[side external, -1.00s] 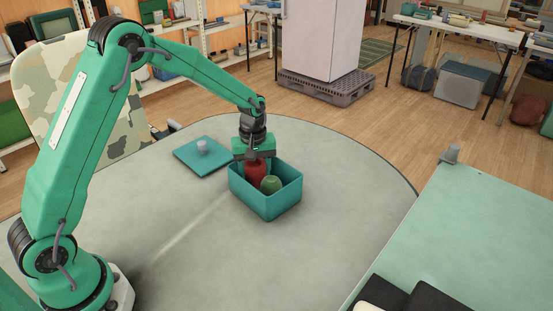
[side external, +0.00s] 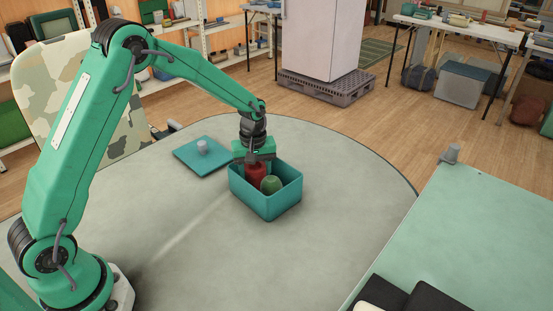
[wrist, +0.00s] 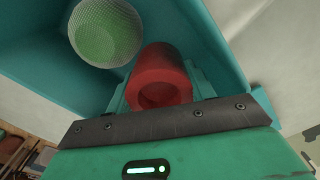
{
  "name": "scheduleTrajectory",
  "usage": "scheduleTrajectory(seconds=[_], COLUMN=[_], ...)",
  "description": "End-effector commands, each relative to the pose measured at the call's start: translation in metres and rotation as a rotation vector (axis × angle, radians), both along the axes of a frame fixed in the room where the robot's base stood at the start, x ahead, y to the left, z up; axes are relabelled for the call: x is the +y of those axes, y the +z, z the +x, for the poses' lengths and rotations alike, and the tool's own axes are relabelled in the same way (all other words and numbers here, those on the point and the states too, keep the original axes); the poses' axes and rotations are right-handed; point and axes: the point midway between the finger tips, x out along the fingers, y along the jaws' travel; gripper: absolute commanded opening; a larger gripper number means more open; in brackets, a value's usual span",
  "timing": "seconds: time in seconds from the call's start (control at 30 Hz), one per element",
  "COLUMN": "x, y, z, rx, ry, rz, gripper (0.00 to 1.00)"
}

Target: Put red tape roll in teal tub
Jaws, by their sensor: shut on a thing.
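The red tape roll (side external: 255,173) is between the jaws of my gripper (side external: 254,162), inside the walls of the teal tub (side external: 264,206), at its left side. In the wrist view the red roll (wrist: 160,78) shows its open end, with the jaw fingers (wrist: 158,88) closed on both sides of it. The tub's wall (wrist: 215,40) is close beside the roll. Whether the roll touches the tub's floor is hidden. A green ball-like thing (side external: 271,185) lies in the tub to the right of the roll; in the wrist view it (wrist: 105,32) looks pale and mesh-covered.
A teal lid (side external: 190,160) with a grey knob (side external: 202,147) lies flat on the round grey table (side external: 330,230), behind and left of the tub. The table is clear in front and right of the tub. A green-topped table (side external: 470,240) stands at the right.

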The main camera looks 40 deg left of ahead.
Motion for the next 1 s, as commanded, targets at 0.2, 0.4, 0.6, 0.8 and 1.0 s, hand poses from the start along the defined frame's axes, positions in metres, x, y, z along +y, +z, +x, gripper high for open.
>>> scheduleTrajectory(seconds=[0.2, 0.4, 0.6, 0.8, 1.0], x=[0.0000, 0.0000, 0.0000, 0.0000, 0.0000], y=[-0.0026, -0.0047, -0.0067, -0.0070, -0.0071], z=[0.0000, 0.0000, 0.0001, 0.0001, 0.0000], rx=[0.000, 0.000, 0.000, -0.001, 0.000], ry=[0.000, 0.000, 0.000, 0.000, 0.000], rz=[0.000, 0.000, 0.000, -0.001, 0.000], gripper=[0.21, 0.21, 0.21, 0.79, 0.79])
